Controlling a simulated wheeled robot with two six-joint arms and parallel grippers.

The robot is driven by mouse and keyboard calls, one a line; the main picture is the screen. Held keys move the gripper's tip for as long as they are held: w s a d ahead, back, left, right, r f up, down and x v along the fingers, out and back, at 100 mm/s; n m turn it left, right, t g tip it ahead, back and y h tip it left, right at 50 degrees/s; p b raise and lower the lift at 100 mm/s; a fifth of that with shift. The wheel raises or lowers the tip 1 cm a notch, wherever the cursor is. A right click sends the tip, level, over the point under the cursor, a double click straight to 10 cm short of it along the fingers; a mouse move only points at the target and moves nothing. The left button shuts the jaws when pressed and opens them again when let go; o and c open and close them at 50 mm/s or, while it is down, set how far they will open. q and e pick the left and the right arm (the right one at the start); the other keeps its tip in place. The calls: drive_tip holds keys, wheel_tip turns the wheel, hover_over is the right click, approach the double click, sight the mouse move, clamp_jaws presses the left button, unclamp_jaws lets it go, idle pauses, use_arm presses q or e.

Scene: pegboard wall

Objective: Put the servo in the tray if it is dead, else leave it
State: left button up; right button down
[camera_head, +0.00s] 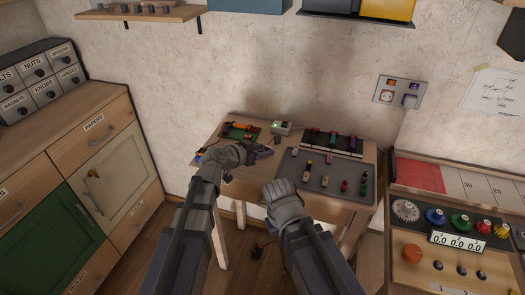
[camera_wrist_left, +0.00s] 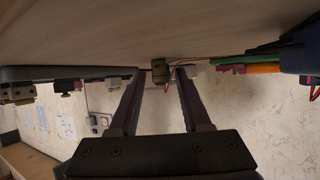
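In the left wrist view, a small brownish-green block with thin wires, seemingly the servo (camera_wrist_left: 160,70), sits on the tabletop. My left gripper (camera_wrist_left: 158,76) is open, with a fingertip on each side of the block and gaps visible. In the head view my left gripper (camera_head: 262,151) is low over the middle of the small table, and I cannot make out the servo clearly there. My right gripper (camera_head: 280,188) is over the table's front edge; its fingers are hard to make out. A flat grey tray (camera_head: 322,190) with several small parts lies on the table's right side.
A small box with a lit green light (camera_head: 282,128) stands at the table's back. A green board with tools (camera_head: 240,131) lies at the back left, and a rack of coloured items (camera_head: 333,143) at the back right. A console (camera_head: 455,262) stands at right, drawers (camera_head: 95,150) at left.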

use_arm(q)
drive_tip(key=shift+s+a+r+p, duration=0.1)
drive_tip(key=shift+s+r+p, duration=0.05)
drive_tip(key=shift+r+p, duration=0.15)
drive_tip(key=p+v, duration=0.4)
drive_tip(key=v, duration=0.6)
drive_tip(key=shift+s+a+p, duration=0.1)
drive_tip(key=shift+s+p, duration=0.05)
drive_tip(key=shift+p, duration=0.15)
drive_tip(key=shift+s+a+r, duration=0.25)
drive_tip(key=shift+s+a, duration=0.15)
